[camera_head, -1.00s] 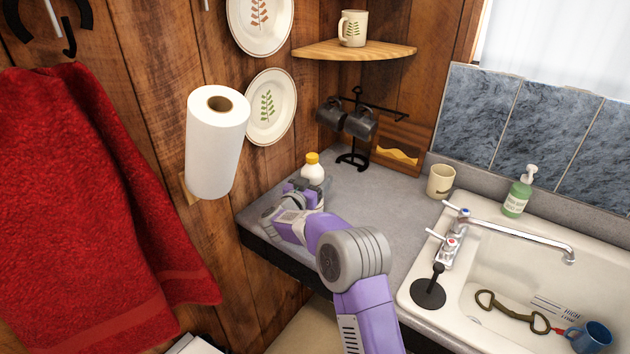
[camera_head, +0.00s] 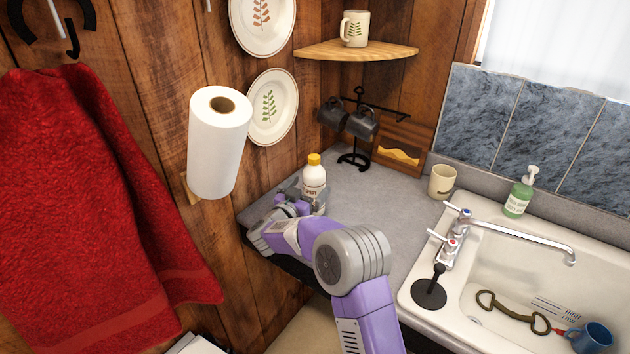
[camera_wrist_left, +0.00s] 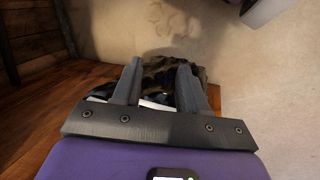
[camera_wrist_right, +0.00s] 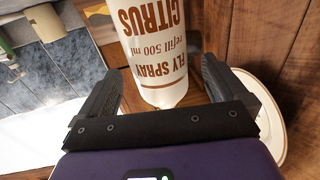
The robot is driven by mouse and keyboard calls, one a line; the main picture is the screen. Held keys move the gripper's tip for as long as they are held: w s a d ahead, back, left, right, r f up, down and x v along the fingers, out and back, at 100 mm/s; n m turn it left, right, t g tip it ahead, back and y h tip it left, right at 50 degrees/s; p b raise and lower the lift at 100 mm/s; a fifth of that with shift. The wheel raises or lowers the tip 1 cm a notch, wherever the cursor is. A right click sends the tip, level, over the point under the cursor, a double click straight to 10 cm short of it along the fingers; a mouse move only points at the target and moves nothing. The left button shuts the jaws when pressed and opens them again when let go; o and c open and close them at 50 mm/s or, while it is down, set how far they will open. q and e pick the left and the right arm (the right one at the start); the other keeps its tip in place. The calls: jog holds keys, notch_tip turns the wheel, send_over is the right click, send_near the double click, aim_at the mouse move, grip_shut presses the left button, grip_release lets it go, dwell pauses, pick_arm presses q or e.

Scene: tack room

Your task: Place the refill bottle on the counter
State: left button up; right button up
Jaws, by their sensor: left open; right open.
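The refill bottle (camera_head: 314,178), white with a yellow cap, stands upright on the grey counter (camera_head: 375,205) near the plank wall. My right gripper (camera_head: 305,198) is low beside it, at the near side of the counter. In the right wrist view the bottle (camera_wrist_right: 158,55), labelled "Fly Spray Citrus refill 500 ml", is just ahead of the open fingers (camera_wrist_right: 165,90) and partly between them. I cannot tell whether a finger touches it. My left gripper (camera_wrist_left: 160,82) is open in the left wrist view, in front of a dark, unclear object (camera_wrist_left: 165,75); it does not show in the head view.
A black mug stand (camera_head: 354,160) with dark mugs is behind the bottle. A cream cup (camera_head: 442,182) and green soap bottle (camera_head: 519,195) stand by the sink (camera_head: 480,268). A paper towel roll (camera_head: 215,150) hangs at left. The middle of the counter is clear.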

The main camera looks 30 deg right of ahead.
jog(key=v, duration=0.7)
dwell(0.3)
